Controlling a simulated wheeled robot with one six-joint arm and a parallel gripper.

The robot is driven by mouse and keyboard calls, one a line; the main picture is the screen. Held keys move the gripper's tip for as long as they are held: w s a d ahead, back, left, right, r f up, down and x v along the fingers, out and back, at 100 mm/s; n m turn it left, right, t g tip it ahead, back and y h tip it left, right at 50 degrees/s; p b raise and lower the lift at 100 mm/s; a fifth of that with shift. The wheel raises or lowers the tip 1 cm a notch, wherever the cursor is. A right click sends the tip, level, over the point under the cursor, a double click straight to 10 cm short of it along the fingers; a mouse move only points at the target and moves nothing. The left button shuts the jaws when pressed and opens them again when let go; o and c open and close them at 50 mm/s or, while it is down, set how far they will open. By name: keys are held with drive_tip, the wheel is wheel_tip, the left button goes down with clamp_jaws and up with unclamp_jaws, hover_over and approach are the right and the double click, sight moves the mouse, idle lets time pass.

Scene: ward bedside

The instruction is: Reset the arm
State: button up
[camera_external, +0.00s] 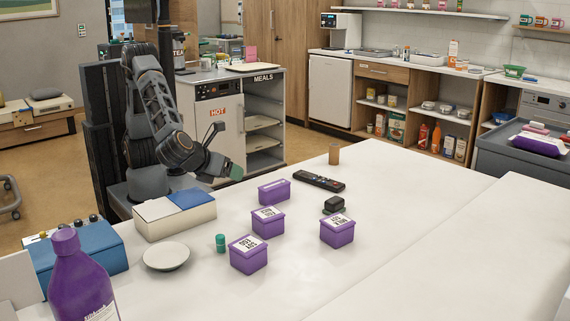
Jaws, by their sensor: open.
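My gripper (232,172) is at the end of my dark grey arm (160,105), at the left of the view. It hangs just past the far edge of the white table (420,200), apart from everything on it. The arm is bent, with its forearm reaching down and to the right. The gripper is empty as far as I can see, and its fingers are small in this view.
Several purple boxes (337,231), a black remote (318,181), a brown cylinder (334,154), a green-capped vial (220,243), a dish (166,256), a white-and-blue box (175,218) and a purple bottle (82,285) stand on the table. The table's right side is clear.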

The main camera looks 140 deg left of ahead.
drive_tip(key=s+d+r+n+t+h+p, duration=0.2)
drive_tip(key=s+d+r+n+h+p, duration=0.1)
drive_tip(key=s+d+r+n+h, duration=0.1)
drive_tip(key=s+d+r+n+t+h+p, duration=0.2)
drive_tip(key=s+d+r+n+h+p, duration=0.1)
drive_tip(key=s+n+h, duration=0.4)
drive_tip(key=s+d+r+n, duration=0.1)
drive_tip(key=s+r+n, duration=0.1)
drive_tip(key=n, duration=0.2)
drive_tip(key=shift+d, duration=0.25)
